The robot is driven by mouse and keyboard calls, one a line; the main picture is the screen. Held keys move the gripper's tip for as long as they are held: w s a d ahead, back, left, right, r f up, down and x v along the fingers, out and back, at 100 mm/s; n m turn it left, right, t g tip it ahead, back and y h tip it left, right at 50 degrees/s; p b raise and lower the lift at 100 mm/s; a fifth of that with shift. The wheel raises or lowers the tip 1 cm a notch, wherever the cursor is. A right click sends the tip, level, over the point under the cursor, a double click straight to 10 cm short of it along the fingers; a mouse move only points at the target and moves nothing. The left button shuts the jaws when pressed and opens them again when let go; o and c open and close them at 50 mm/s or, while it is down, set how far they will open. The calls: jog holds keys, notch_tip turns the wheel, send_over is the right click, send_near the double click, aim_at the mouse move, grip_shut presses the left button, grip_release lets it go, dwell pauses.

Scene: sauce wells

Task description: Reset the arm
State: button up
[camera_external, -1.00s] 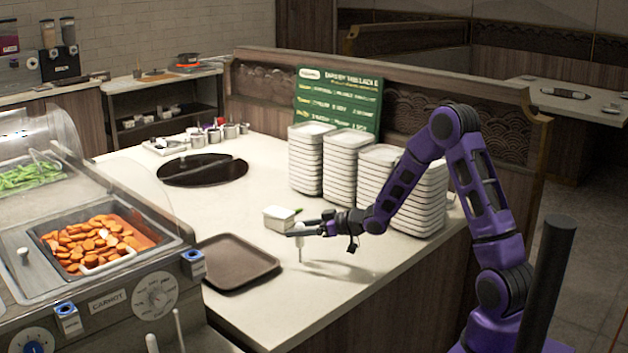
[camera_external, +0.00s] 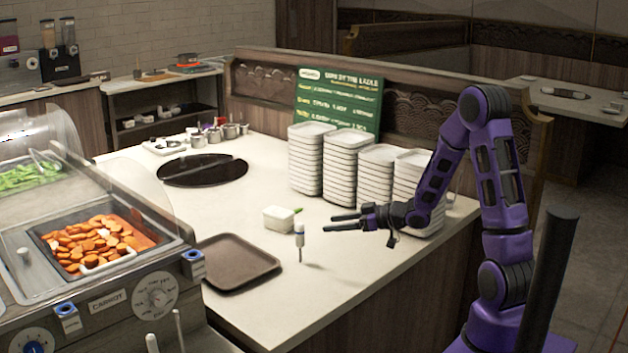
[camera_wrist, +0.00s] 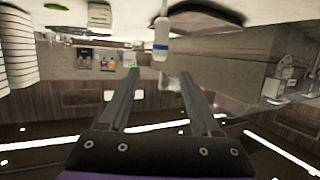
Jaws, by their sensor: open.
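My purple arm reaches over the counter from the right. My gripper (camera_external: 345,222) is open and empty, level, with its fingers pointing left. A small white bottle-like thing with a thin lower part (camera_external: 299,238) stands upright on the counter, just left of the fingertips and apart from them. In the wrist view my gripper's open fingers (camera_wrist: 158,85) show with nothing between them. The white bottle (camera_wrist: 161,36) shows beyond the fingertips there, with a blue band.
A brown tray (camera_external: 236,262) lies left of the bottle. A white container (camera_external: 279,218) sits behind it. Stacks of white dishes (camera_external: 346,165) stand near the arm, before a green menu board (camera_external: 338,98). The food station (camera_external: 110,300) is at left. The counter's front right is clear.

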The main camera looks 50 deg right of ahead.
jog(key=shift+s+d, duration=0.15)
jog(key=shift+s, duration=0.2)
jog(key=shift+r, duration=0.1)
